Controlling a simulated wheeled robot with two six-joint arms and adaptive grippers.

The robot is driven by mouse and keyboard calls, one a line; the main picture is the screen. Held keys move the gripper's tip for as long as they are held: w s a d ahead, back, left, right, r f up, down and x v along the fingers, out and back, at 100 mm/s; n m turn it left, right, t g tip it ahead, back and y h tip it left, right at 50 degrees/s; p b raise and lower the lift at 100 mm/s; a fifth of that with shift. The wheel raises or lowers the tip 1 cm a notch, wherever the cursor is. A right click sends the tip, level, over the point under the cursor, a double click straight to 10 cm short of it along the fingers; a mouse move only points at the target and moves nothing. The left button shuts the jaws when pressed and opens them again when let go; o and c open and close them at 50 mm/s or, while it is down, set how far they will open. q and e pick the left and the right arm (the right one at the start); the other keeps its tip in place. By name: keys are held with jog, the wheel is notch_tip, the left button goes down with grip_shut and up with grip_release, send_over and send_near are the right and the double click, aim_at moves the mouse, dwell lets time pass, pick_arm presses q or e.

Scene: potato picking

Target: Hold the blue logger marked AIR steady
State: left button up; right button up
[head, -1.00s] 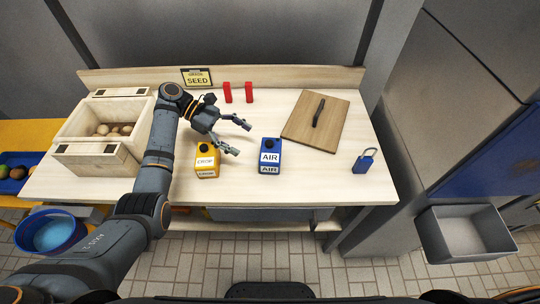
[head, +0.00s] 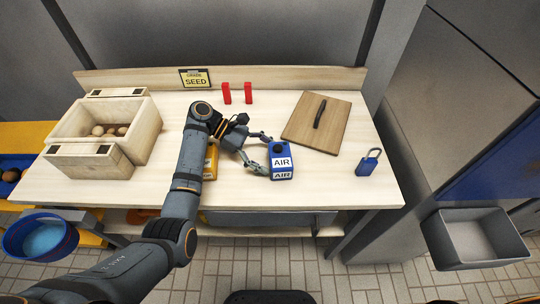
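The blue logger marked AIR (head: 282,162) stands upright on the pale bench (head: 330,185), near the front edge at the middle. My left gripper (head: 265,155) is at its left side with the fingers spread, one towards its back left and one towards its front left. The fingertips are very close to the logger; I cannot tell whether they touch it. The yellow logger (head: 210,172) stands to the left, partly hidden behind my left arm. My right gripper is not in view.
A wooden crate (head: 150,130) with potatoes stands at the bench's left. A brown board with a handle (head: 335,125), a blue padlock (head: 368,163) and two red blocks (head: 248,93) lie around. A SEED sign (head: 196,78) is at the back. Bench space between logger and padlock is clear.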

pick_arm(q)
jog(key=shift+c, duration=0.2)
grip_shut()
jog(key=shift+c, duration=0.4)
grip_release()
jog(key=shift+r, duration=0.1)
